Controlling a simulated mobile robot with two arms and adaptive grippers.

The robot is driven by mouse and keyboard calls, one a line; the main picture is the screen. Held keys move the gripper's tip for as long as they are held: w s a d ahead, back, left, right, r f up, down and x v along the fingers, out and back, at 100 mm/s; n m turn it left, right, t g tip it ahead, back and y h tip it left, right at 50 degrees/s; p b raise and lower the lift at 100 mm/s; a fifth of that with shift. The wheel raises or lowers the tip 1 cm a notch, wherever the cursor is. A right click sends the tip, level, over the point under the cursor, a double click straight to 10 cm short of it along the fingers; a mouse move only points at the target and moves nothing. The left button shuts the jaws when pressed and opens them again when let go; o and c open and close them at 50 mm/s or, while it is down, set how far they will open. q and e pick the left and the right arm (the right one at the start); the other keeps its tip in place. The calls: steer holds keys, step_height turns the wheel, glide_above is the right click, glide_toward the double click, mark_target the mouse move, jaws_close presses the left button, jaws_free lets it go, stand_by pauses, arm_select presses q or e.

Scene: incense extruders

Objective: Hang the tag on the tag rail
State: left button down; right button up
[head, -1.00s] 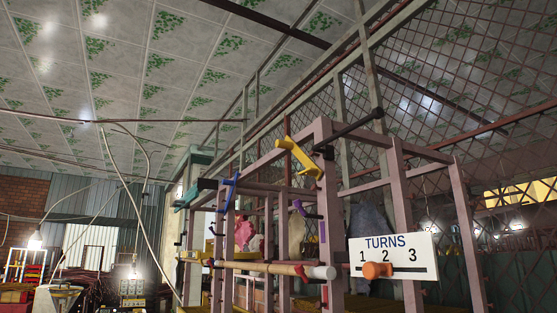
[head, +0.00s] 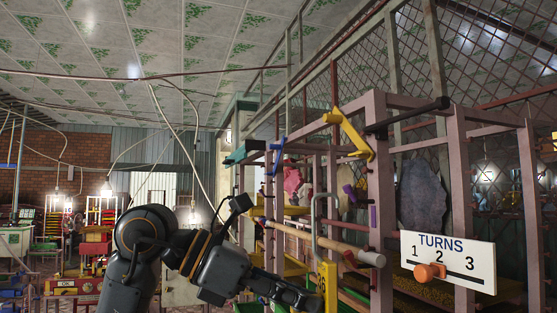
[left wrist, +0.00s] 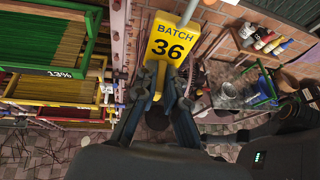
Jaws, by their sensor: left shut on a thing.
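The tag is a yellow plate (head: 328,288) marked BATCH 36 in the left wrist view (left wrist: 168,40), with a grey metal hook (head: 315,222) rising from its top. My left gripper (head: 312,298) is shut on the tag's lower part; its two fingers show on either side of it in the left wrist view (left wrist: 160,85). A wooden rod with a pale end (head: 335,245), perhaps the tag rail, runs along the pink frame. The hook overlaps this rod in the head view; I cannot tell whether it is around it or in front. My right gripper is out of view.
A TURNS sign (head: 470,275) with an orange knob (head: 430,271) is on the frame's right. A yellow lever (head: 350,135) and a black bar (head: 408,117) stick out above the rod. Racks of sticks (left wrist: 55,45) stand left in the left wrist view.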

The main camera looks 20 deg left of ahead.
arm_select(q)
steer(key=s+a+r+n+t+y+p, duration=0.1)
steer(key=s+r, duration=0.2)
steer(key=r, duration=0.4)
steer(key=s+r+n+t+p, duration=0.1)
steer(key=s+r, duration=0.2)
steer(key=r, duration=0.5)
steer(key=w+d+f+p, duration=0.2)
steer(key=w+d, duration=0.7)
steer(key=d, duration=0.3)
steer(key=shift+w+f, duration=0.15)
steer(key=shift+f, duration=0.1)
steer(key=shift+p, duration=0.3)
steer(key=c, duration=1)
jaws_free()
steer(key=shift+a, duration=0.15)
